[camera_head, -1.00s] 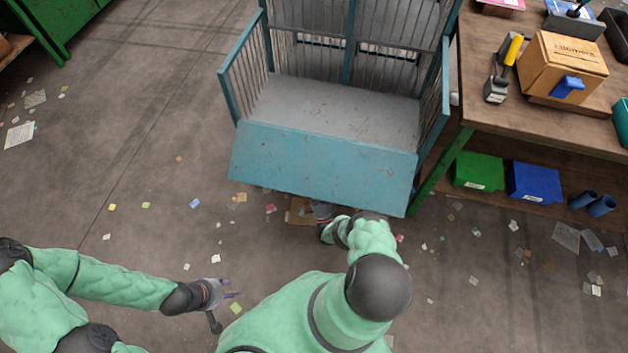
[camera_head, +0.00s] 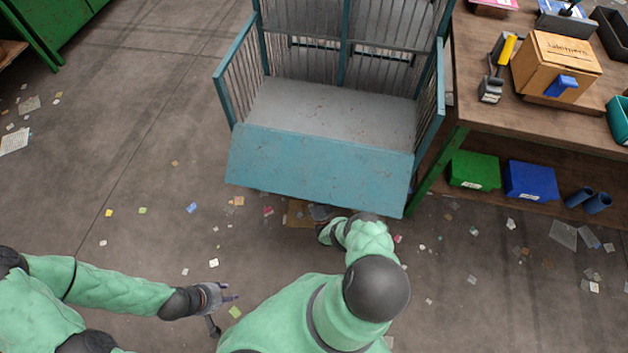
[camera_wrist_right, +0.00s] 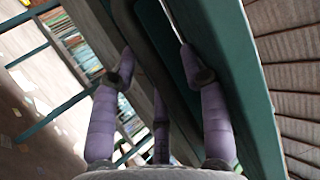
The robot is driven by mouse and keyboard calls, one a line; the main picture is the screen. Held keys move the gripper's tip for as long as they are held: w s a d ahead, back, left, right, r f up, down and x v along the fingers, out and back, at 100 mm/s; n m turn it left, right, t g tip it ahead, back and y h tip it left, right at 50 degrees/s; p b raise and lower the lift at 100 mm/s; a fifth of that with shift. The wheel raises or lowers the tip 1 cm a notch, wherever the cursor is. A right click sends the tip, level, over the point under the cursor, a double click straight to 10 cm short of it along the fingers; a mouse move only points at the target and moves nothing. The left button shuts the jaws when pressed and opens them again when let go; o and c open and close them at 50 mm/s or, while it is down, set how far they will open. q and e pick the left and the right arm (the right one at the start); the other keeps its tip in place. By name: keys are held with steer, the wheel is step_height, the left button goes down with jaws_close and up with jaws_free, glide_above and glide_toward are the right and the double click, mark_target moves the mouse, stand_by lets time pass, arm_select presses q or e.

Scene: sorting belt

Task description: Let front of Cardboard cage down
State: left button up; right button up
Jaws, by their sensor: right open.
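The cardboard cage is a teal metal cage with barred sides and a grey floor (camera_head: 330,110). Its front panel (camera_head: 315,170), flat teal and scuffed, hangs tilted outward and down from the floor's front edge. My right arm reaches to the panel's lower edge, and its gripper is mostly hidden there in the head view. In the right wrist view, my right gripper (camera_wrist_right: 155,85) has its purple fingers apart, close to a teal edge (camera_wrist_right: 235,70); I cannot tell whether they touch it. My left gripper (camera_head: 222,305) is low at the left, away from the cage, its fingers apart and empty.
A wooden workbench (camera_head: 480,120) with a green leg stands close at the cage's right, carrying a cardboard box (camera_head: 556,62). Green (camera_head: 474,170) and blue (camera_head: 530,181) bins sit on its lower shelf. Paper scraps litter the floor, which is open at the left.

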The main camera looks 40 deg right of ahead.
mark_target(314, 175)
steer(key=shift+r, duration=0.1)
steer(key=shift+w+d+r, duration=0.1)
steer(key=shift+d+r, duration=0.05)
steer(key=shift+r, duration=4.2)
steer(key=shift+d+r, duration=0.1)
steer(key=shift+r, duration=0.75)
steer(key=shift+a+f, duration=0.25)
steer(key=shift+f, duration=0.05)
steer(key=shift+s+d+f, duration=0.1)
steer(key=shift+s+f, duration=0.3)
steer(key=shift+f, duration=0.45)
steer(key=shift+s+d+f, duration=0.1)
steer(key=shift+s+f, duration=0.3)
steer(key=shift+f, duration=0.5)
steer(key=shift+s+f, duration=0.4)
steer(key=shift+f, duration=0.45)
steer(key=shift+s+d+f, duration=0.2)
steer(key=shift+s+f, duration=0.25)
steer(key=shift+f, duration=0.7)
steer(key=shift+s+d+f, duration=0.2)
steer(key=shift+s+f, duration=0.2)
steer(key=shift+f, duration=0.7)
steer(key=shift+s+d+f, duration=0.2)
steer(key=shift+s+f, duration=0.25)
steer(key=shift+f, duration=0.7)
steer(key=shift+w, duration=0.1)
